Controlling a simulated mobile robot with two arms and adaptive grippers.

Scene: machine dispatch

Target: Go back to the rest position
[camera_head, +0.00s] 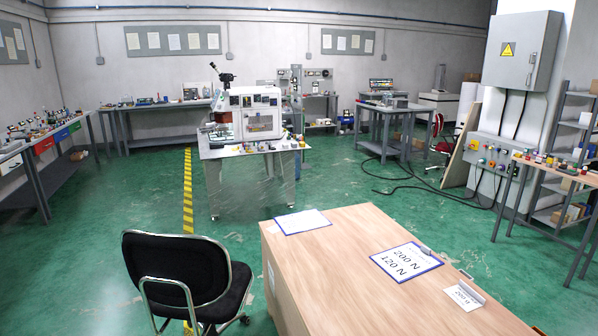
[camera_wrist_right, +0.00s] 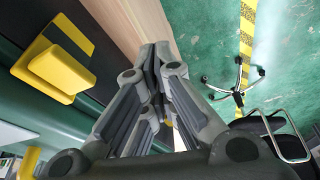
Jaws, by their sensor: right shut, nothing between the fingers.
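My right gripper (camera_wrist_right: 155,65) fills the middle of the right wrist view. Its grey fingers are closed together with nothing between them. Beyond its fingertips are the wooden side of the desk and the green floor. Neither gripper shows in the head view, and my left gripper is in no view.
A wooden desk (camera_head: 345,255) with clipboards (camera_head: 405,261) stands close in front. A black chair (camera_head: 180,270) is at its left; its wheeled base shows in the right wrist view (camera_wrist_right: 238,92). A white machine (camera_head: 252,115) stands farther back. Green floor (camera_head: 120,220) is clear at left.

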